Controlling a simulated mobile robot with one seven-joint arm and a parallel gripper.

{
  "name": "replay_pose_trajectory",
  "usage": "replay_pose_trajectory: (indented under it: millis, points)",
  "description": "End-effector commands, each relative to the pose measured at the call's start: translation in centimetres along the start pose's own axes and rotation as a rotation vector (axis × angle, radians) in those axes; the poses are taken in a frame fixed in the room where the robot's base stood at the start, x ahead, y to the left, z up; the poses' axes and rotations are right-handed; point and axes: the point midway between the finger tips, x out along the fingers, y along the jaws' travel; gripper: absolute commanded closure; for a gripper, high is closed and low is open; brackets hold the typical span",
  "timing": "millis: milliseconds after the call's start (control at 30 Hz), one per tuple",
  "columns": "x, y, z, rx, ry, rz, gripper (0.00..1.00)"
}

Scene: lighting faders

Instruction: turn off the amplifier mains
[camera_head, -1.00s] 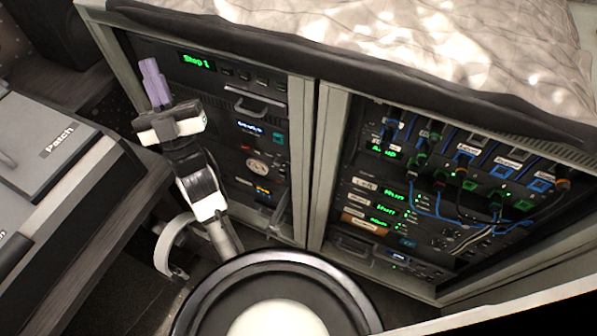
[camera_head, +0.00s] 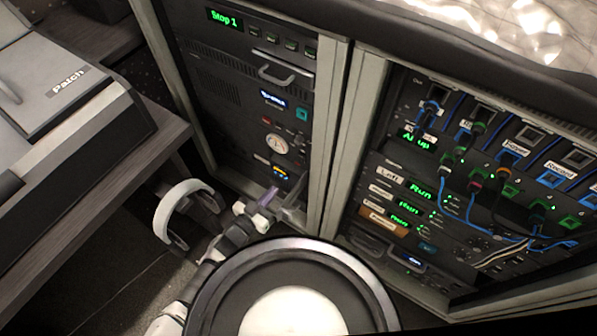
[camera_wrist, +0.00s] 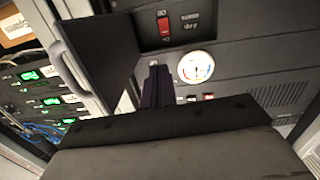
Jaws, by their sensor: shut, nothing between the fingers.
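A red rocker switch (camera_wrist: 163,25) in a black frame shows at the top of the wrist view. Its marks are too small to read, so I cannot tell whether it is the amplifier mains. A round white gauge (camera_wrist: 195,67) is beside it; the gauge also shows in the head view (camera_head: 277,143). My gripper (camera_head: 268,196) is low in front of the left rack, its purple fingers shut and empty. In the wrist view my gripper (camera_wrist: 157,80) points toward the panel between the switch and small red parts (camera_wrist: 208,97). I cannot tell whether it touches anything.
A dark panel with a grey handle (camera_wrist: 72,75) sticks out close beside my fingers. The right rack (camera_head: 345,150) holds green displays and hanging cables. A desk with a console labelled Patch (camera_head: 65,85) is at left.

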Motion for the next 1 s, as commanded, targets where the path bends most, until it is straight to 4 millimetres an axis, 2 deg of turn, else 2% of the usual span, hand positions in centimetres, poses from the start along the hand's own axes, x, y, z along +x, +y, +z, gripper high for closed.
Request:
replay_pose_trajectory:
  millis: [33,100,267,700,833,1000]
  points:
    - [-0.7,-0.9,1.5,0.017,-0.034,-0.009,1.00]
    - [-1.0,-1.4,2.1,0.028,-0.056,-0.015,1.00]
    - [0.1,-1.7,2.3,0.032,-0.065,-0.019,1.00]
    - [9.1,-1.6,2.8,0.030,-0.062,-0.016,1.00]
    - [10.9,-1.7,3.0,0.029,-0.063,-0.017,1.00]
    - [12.3,-1.8,3.0,0.030,-0.063,-0.019,1.00]
